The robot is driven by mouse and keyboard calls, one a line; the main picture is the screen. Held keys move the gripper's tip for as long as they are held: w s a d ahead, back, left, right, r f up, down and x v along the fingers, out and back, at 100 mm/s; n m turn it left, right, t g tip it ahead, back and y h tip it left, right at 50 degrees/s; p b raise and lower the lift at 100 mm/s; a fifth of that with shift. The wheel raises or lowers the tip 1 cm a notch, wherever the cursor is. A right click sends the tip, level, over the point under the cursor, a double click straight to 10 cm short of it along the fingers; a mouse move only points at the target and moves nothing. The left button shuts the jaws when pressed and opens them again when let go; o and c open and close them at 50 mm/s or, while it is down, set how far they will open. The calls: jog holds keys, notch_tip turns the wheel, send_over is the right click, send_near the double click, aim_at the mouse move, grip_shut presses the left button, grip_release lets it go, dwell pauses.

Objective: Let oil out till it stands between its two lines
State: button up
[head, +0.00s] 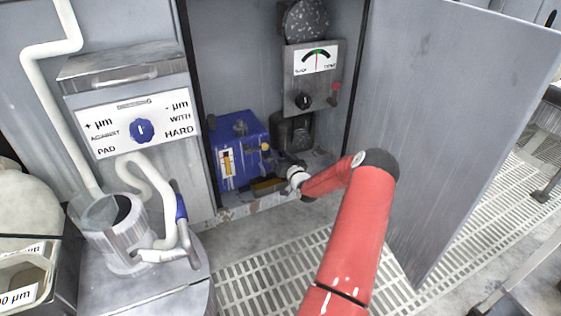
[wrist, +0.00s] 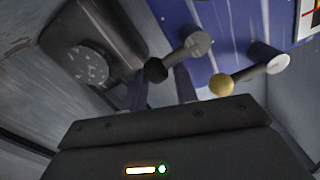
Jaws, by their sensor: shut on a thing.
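A blue oil tank (head: 238,135) stands in the open cabinet. A sight gauge (head: 228,163) with a white plate and a yellowish column is on its front; the oil level against its lines is too small to read. A lever with a black knob (wrist: 156,70) sticks out of the tank from a grey round boss (wrist: 197,43). My gripper (wrist: 160,88) is shut on this black-knobbed lever. In the head view my gripper (head: 289,172) is low beside the tank's right side, partly hiding the lever. A second lever with a brass-coloured ball (wrist: 221,85) is to the right, apart from my fingers.
A yellowish tray (head: 268,185) lies low by the tank. A box with a dial gauge (head: 316,58) hangs above right. The open cabinet door (head: 450,110) bounds my arm's right. A panel with a blue knob (head: 142,131) and a hose (head: 160,195) are at left.

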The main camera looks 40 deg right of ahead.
jog(key=shift+a+f+m+b, duration=0.35)
jog(key=shift+f+m, duration=0.25)
jog(key=shift+f, duration=0.25)
jog(key=o, duration=1)
jog(key=shift+a, duration=0.1)
jog(key=shift+o, duration=0.3)
jog(key=shift+r, duration=0.1)
jog(key=shift+r, duration=0.1)
jog(key=p+v, duration=0.1)
jog(key=v, duration=0.6)
jog(key=shift+s, duration=0.35)
jog(key=shift+r, duration=0.1)
